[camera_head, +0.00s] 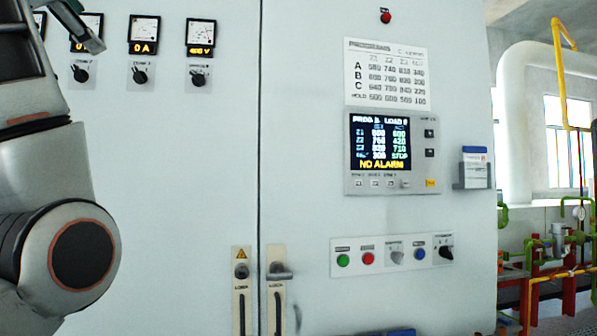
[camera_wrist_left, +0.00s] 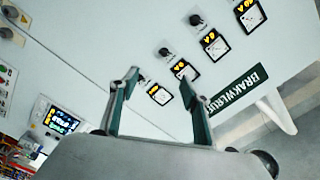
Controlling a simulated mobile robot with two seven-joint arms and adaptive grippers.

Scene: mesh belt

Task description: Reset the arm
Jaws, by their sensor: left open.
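My left arm comes in at the left edge of the head view. My left gripper (camera_head: 82,22) is at the top left there, partly cut off, in front of the cabinet's meters. In the left wrist view my left gripper (camera_wrist_left: 157,88) has its two fingers apart with nothing between them, and the cabinet face lies beyond. My right gripper is in neither view.
A pale control cabinet (camera_head: 200,170) fills most of the head view. It carries meters, knobs, a lit display (camera_head: 380,142) reading NO ALARM, a push-button row (camera_head: 392,257) and two door handles (camera_head: 279,270). Pipes (camera_head: 515,120) stand at the right.

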